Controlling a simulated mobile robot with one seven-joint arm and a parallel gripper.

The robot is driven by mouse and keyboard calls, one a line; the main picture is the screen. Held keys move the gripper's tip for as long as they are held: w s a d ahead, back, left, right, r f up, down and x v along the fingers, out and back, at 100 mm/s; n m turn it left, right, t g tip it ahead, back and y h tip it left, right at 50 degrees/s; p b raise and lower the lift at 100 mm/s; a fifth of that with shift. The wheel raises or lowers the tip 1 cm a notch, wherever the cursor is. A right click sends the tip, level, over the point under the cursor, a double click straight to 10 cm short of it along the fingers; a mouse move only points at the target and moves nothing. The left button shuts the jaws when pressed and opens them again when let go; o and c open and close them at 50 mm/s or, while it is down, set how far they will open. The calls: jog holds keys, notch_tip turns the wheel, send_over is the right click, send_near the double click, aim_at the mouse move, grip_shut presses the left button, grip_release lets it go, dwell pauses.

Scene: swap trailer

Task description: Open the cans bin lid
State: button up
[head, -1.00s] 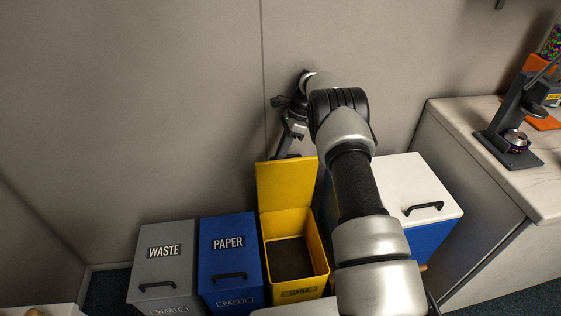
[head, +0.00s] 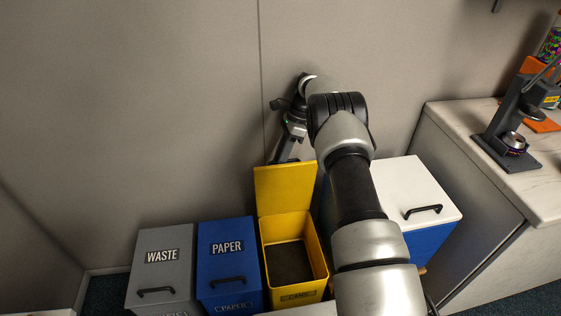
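The yellow cans bin (head: 315,262) stands in the row of bins, right of the blue paper bin. Its lid (head: 285,188) is up, tilted back toward the wall, and the dark inside of the bin shows. My gripper (head: 284,158) is behind the raised lid, pointing down, and the lid hides its fingertips. I cannot tell whether it touches the lid or whether its fingers are open.
The grey waste bin (head: 161,262) and blue paper bin (head: 229,262) are shut, to the left. A white-lidded blue box (head: 425,195) stands right of my arm. A counter (head: 478,125) with a dark device (head: 510,140) is at the right. The wall is close behind.

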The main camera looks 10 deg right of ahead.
notch_tip(320, 180, up, 9)
jog(key=shift+d+p, duration=0.1)
jog(key=shift+p, duration=0.6)
